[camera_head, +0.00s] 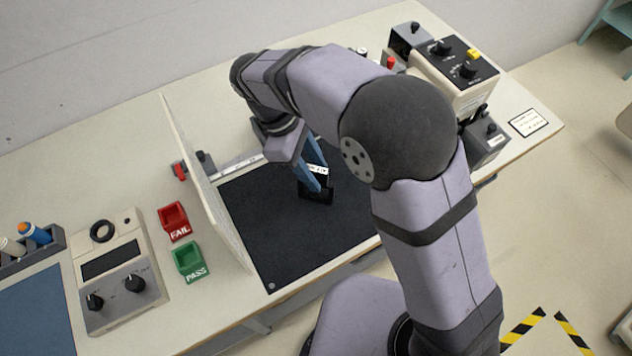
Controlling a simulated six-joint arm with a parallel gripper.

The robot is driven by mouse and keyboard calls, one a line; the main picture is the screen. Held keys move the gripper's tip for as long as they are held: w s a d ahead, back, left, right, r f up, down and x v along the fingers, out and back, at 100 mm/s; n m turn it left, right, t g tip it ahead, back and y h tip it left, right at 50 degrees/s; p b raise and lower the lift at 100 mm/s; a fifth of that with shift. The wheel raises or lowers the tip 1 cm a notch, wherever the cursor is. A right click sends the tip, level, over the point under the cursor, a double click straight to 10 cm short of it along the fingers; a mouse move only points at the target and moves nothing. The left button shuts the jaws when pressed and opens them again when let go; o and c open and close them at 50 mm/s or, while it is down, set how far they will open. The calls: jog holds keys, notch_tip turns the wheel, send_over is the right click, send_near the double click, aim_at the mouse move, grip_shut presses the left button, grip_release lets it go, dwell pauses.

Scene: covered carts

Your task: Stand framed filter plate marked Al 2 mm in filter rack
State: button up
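My gripper (314,178) reaches down over the black mat, with its blue fingers pointing at the mat. A small dark piece with a white label (319,171) shows at the fingertips, roughly upright; it looks like the framed filter plate, but its marking is too small to read. A black block (318,194) is right below it on the mat and may be the filter rack. I cannot tell where plate and rack meet, or whether the fingers press on the plate. My arm hides part of the area behind the gripper.
The black mat (262,225) is mostly bare in front of the gripper. A thin upright panel (205,185) stands along its left side. Red FAIL (174,222) and green PASS (190,261) trays and a meter box (118,270) are further left. A control unit (455,70) stands back right.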

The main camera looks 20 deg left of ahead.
aim_at(322, 180)
jog(key=p+x, duration=0.1)
jog(key=x, duration=0.2)
jog(key=shift+d, duration=0.25)
jog(key=shift+d+f, duration=0.1)
jog(key=shift+f, duration=0.3)
grip_shut()
jog(key=shift+r, duration=0.15)
notch_tip(322, 180, up, 10)
jog(key=shift+f+b, duration=0.15)
jog(key=shift+b, duration=1)
